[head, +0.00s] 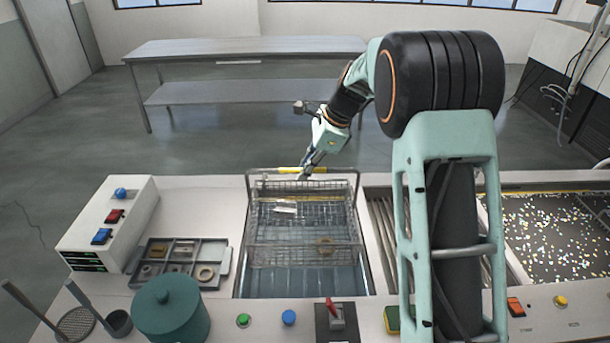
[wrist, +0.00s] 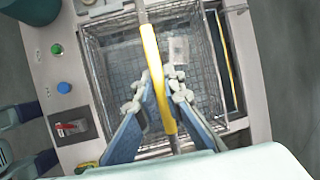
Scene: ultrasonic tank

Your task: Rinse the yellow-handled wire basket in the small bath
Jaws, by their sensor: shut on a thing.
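The wire basket (head: 303,228) is in or just over the small bath (head: 270,284) in the middle of the bench; its exact depth is hard to tell. Its handle has a yellow grip (head: 290,170) on the far side. My gripper (head: 306,172) is at that grip. In the wrist view the yellow handle (wrist: 152,60) runs between my two fingers (wrist: 158,96), which are shut on it. A pale part (head: 286,207) and a brownish part (head: 324,246) lie in the basket. The pale part also shows in the wrist view (wrist: 178,50).
A tray of small parts (head: 222,270) and a control box (head: 110,225) stand left of the bath. A teal pot (head: 171,310) and a red lever (head: 335,312) are at the front. A speckled larger bath (head: 550,235) lies right. A metal table (head: 240,48) stands behind.

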